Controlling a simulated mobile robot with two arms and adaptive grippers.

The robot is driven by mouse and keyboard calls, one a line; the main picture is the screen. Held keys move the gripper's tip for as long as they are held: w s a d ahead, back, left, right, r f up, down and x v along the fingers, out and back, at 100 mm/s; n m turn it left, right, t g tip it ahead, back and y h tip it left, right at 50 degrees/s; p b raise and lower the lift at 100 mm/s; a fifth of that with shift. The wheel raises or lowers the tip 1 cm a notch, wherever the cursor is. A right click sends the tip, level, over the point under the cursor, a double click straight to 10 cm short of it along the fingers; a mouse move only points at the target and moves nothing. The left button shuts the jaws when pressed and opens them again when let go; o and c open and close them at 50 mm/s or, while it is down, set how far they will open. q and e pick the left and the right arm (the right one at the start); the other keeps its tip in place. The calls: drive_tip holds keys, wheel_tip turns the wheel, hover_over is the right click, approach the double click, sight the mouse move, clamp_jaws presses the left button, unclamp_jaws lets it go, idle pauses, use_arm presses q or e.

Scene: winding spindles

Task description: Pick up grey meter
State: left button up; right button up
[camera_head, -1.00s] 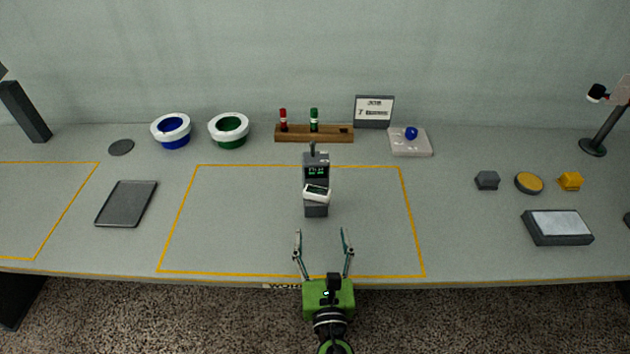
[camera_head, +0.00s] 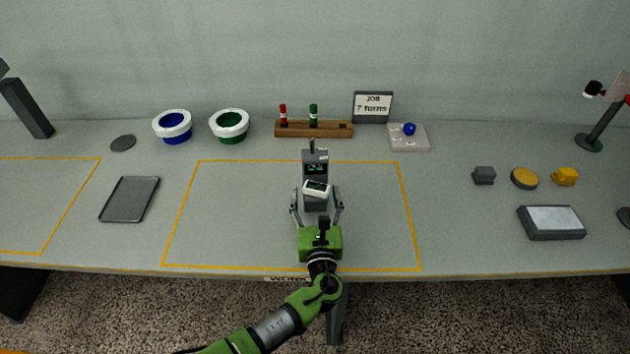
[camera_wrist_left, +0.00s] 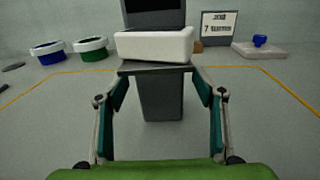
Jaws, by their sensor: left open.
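The grey meter (camera_head: 315,168) stands upright inside the yellow-outlined area in front of the wooden rack. It has a dark screen with green digits on its upper part and a white tilted piece with a small display on its front. My left gripper (camera_head: 317,208) is open, with one finger on each side of the meter's lower body. In the left wrist view the grey body (camera_wrist_left: 161,95) stands between the two spread fingers, with gaps on both sides. The white piece (camera_wrist_left: 155,46) hides part of the meter there. My right gripper is not in view.
Behind the meter are a wooden rack (camera_head: 290,130) with red and green spindles, a job sign (camera_head: 373,107) reading 7 turns and a pale block with a blue knob (camera_head: 409,143). Blue (camera_head: 173,133) and green (camera_head: 229,133) bowls stand left. The outlined area is otherwise clear.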

sight(314, 171)
use_arm(q)
drive_tip(key=shift+s, duration=0.1)
drive_tip(key=shift+c, duration=1)
drive_tip(key=c, duration=1.2)
drive_tip(key=shift+r, duration=0.1)
drive_tip(key=shift+r, duration=0.7)
drive_tip(key=s+r, duration=0.1)
drive_tip(key=r, duration=0.1)
drive_tip(key=s+r, duration=0.2)
drive_tip(key=r, duration=0.1)
drive_tip(key=s+r, duration=0.2)
drive_tip(key=shift+r+p, duration=0.25)
drive_tip(key=shift+p, duration=0.1)
drive_tip(key=s+r, duration=0.1)
drive_tip(key=s, duration=0.2)
drive_tip(key=s+r, duration=0.1)
drive_tip(key=s, duration=0.2)
drive_tip(key=s+r+b, duration=0.1)
drive_tip(key=s+r, duration=0.1)
drive_tip(key=s, duration=0.1)
